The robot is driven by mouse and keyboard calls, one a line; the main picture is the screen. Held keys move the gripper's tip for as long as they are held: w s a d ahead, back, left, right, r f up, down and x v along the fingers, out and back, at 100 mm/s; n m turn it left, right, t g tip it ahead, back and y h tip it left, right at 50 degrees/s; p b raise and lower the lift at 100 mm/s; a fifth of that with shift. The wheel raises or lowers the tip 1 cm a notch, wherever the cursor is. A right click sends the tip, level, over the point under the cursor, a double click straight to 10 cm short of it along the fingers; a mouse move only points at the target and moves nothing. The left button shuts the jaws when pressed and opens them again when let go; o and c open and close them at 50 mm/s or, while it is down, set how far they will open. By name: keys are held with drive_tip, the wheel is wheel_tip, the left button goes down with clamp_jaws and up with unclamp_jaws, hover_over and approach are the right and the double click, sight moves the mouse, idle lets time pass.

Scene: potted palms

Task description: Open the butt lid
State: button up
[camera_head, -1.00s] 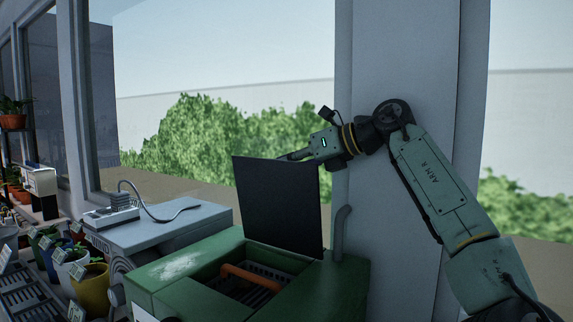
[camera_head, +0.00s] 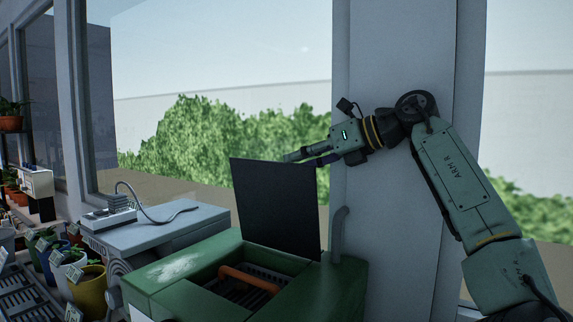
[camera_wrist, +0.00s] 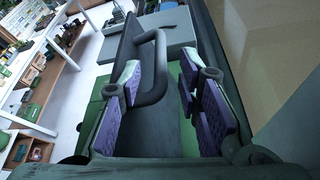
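The butt (camera_head: 190,288) is a green box with a square opening at lower centre in the head view. Its dark lid (camera_head: 275,208) stands nearly upright at the back of the opening, so the butt is open. My gripper (camera_head: 290,157) is at the lid's top edge, reaching in from the right; contact is unclear there. In the wrist view, my gripper (camera_wrist: 163,95) has its purple-padded fingers spread apart. A dark looped handle (camera_wrist: 150,72) on a dark panel (camera_wrist: 150,130), apparently the lid, shows between and beyond them, not clasped.
An orange bar (camera_head: 248,278) crosses the dark grate inside the butt. A grey bench (camera_head: 165,230) with a hose and a small device stands to the left, near potted plants (camera_head: 88,285). A pale pillar (camera_head: 395,65) rises behind my arm.

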drive_tip(key=v, duration=0.7)
drive_tip(key=shift+d, duration=0.2)
drive_tip(key=shift+s, duration=0.15)
